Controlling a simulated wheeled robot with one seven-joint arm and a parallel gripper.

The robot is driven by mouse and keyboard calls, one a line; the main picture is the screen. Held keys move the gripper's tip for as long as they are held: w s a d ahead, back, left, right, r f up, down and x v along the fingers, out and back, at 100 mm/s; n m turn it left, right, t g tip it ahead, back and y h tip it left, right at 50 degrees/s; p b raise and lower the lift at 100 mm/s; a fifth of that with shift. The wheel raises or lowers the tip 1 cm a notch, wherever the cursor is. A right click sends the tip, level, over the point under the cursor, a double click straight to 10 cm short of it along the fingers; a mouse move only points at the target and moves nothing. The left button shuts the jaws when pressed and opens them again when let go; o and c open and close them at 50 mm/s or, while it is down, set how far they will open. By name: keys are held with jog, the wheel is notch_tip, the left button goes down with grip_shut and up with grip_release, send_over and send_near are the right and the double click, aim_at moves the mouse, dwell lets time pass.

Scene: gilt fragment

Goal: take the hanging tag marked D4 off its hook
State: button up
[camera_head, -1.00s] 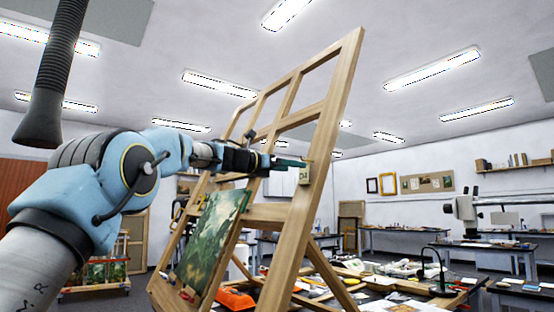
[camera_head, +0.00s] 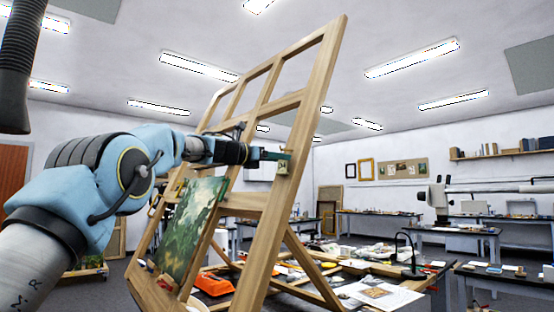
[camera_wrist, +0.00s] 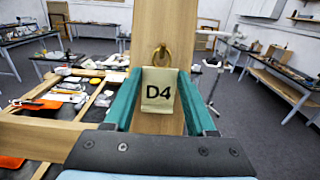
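A pale tag marked D4 (camera_wrist: 158,92) hangs upright on the front of a wooden easel post (camera_wrist: 158,125), below a brass hook (camera_wrist: 161,54). The tag also shows small in the head view (camera_head: 282,168). My gripper (camera_wrist: 159,72) faces the tag, with one green finger on each side of it. The fingers stand wide apart, and bare wood shows between them below the tag. The fingertips look very close to the tag's side edges; I cannot tell whether they touch. In the head view my gripper (camera_head: 287,156) is right at the post.
A green painting (camera_head: 190,225) rests on the easel (camera_head: 267,225) below my arm. A cluttered table with an orange tray (camera_head: 213,284) stands behind the easel. Benches (camera_head: 378,223) line the far wall. Open floor shows to the right of the post in the wrist view.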

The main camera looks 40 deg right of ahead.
jog(key=c, duration=0.8)
jog(key=shift+r, duration=0.15)
jog(key=shift+r+p, duration=1.35)
jog(key=shift+p, duration=0.1)
jog(key=shift+r, duration=0.1)
jog(key=shift+a, duration=0.1)
jog(key=shift+w+a+f+b, duration=0.1)
jog(key=shift+a+f+b, duration=0.05)
jog(key=shift+a+b, duration=0.9)
jog(key=shift+a+f+b, duration=0.15)
jog(key=shift+a+b, duration=0.55)
jog(key=shift+a, duration=0.65)
